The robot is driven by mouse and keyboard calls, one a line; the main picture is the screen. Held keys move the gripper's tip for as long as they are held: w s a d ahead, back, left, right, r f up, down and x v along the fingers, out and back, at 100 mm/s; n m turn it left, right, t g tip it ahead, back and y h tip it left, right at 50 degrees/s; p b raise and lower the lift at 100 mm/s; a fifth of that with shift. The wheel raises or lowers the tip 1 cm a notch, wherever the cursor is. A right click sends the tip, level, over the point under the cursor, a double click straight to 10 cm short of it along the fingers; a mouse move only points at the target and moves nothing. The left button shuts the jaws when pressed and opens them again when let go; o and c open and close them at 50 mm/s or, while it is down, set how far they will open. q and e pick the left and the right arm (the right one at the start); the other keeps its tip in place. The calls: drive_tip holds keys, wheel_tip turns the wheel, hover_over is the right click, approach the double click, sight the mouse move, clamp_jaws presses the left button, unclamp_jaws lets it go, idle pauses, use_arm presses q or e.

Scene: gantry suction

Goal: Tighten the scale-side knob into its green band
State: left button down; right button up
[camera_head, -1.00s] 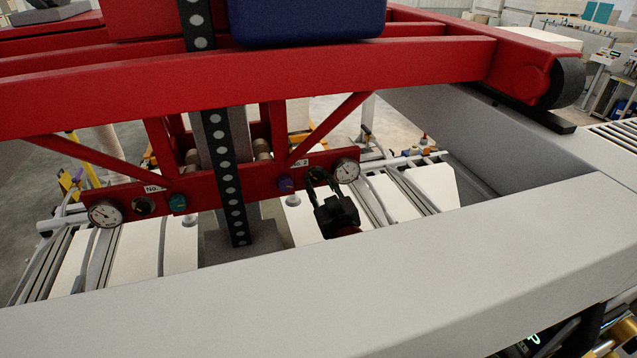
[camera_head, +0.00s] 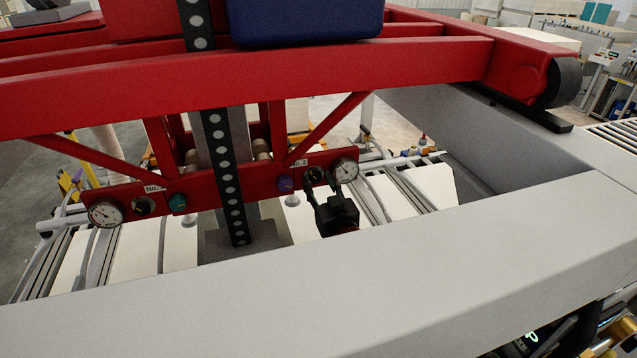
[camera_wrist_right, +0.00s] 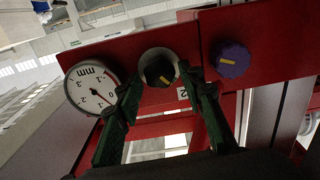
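The dark knob (camera_head: 314,176) sits in a pale metal ring beside the round white dial gauge (camera_head: 346,171) on the red panel. In the right wrist view the knob (camera_wrist_right: 160,70) shows a yellow pointer mark, and the gauge (camera_wrist_right: 91,87) reads in mm. I cannot make out a green band. My right gripper (camera_head: 320,185) is in front of the panel. In its wrist view the two fingers (camera_wrist_right: 163,84) are spread, one tip on each side of the knob; I cannot tell whether they touch it. My left gripper is not in view.
A purple knob (camera_head: 285,184) is next to the dark knob on the panel. Another gauge (camera_head: 104,213) and a teal knob (camera_head: 178,203) are at the left end. The wide grey beam (camera_head: 400,245) crosses in front, and the red frame (camera_head: 250,80) is above.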

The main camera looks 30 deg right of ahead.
drive_tip(key=shift+w+r, duration=0.1)
drive_tip(key=shift+w, duration=0.05)
wheel_tip(320, 180, up, 10)
idle(0.4)
idle(0.4)
